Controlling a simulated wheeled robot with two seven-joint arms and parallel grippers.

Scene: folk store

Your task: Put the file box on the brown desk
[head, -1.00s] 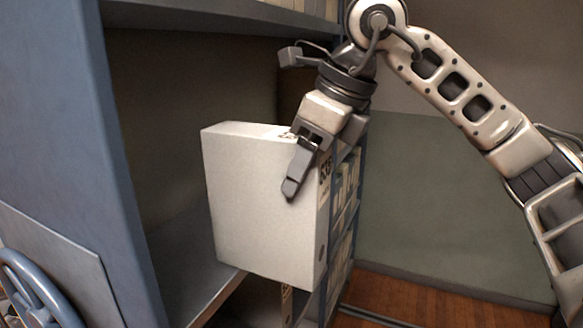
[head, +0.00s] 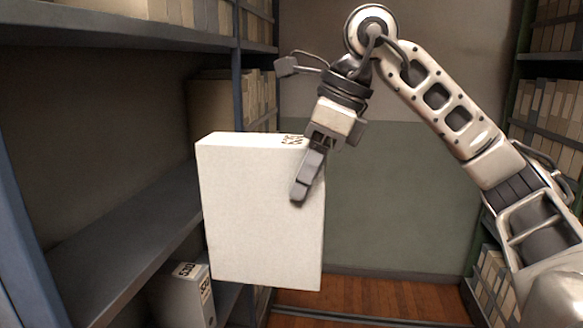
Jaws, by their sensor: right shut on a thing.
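The white file box (head: 258,220) hangs upright in the middle of the head view, held in the air in front of the shelves. Dark lettering shows on its top edge. My right gripper (head: 304,185) is shut on the box near its upper right corner, with one finger lying across the face toward me. The other finger is hidden behind the box. My left gripper is out of view. No brown desk shows in this view.
A blue-grey shelf unit (head: 135,235) stands at the left, with another file box (head: 186,292) on a lower level and a row of boxes (head: 262,95) farther back. More filled shelves (head: 550,105) stand at the right. Wooden floor (head: 370,296) shows between them.

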